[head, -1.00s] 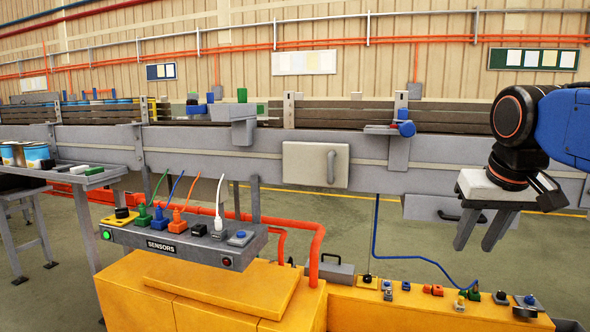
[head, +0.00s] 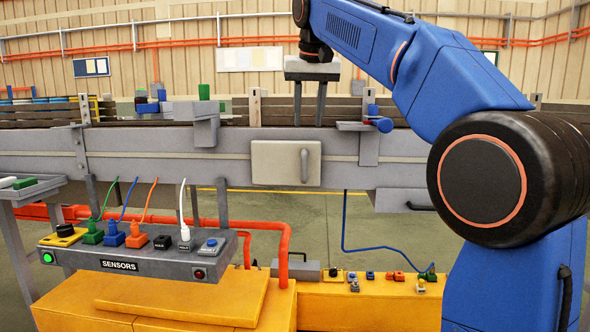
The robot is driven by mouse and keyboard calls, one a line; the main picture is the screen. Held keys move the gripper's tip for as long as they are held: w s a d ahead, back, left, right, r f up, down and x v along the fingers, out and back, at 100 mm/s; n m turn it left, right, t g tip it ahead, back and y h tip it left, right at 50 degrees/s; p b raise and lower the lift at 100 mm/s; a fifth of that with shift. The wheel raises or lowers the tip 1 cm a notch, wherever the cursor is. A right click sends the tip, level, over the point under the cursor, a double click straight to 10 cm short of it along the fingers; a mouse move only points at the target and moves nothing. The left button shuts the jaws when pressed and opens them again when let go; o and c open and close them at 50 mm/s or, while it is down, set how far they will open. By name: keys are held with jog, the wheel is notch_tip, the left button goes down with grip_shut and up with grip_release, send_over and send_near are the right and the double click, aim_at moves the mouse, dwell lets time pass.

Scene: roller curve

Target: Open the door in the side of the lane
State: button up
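The door (head: 274,163) is a pale beige panel in the grey side of the lane (head: 375,150). It looks closed, flush against the side, with a grey upright bar handle (head: 304,166) near its right edge. My gripper (head: 309,118) points down above and behind the door's upper right, at the lane's top edge. Its two fingers are apart with nothing seen between them. The fingertips do not touch the handle. How far they are from the door in depth is hard to tell.
A grey bracket with a blue knob (head: 383,125) sticks out right of the door, and another grey bracket (head: 206,130) stands to its left. Below are the SENSORS panel (head: 130,260) with coloured plugs, orange pipes (head: 284,255) and a yellow cabinet (head: 350,305). The space before the door is clear.

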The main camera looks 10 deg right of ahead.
aim_at(304, 162)
jog(key=x, duration=1.7)
jog(key=shift+w, duration=0.15)
grip_shut()
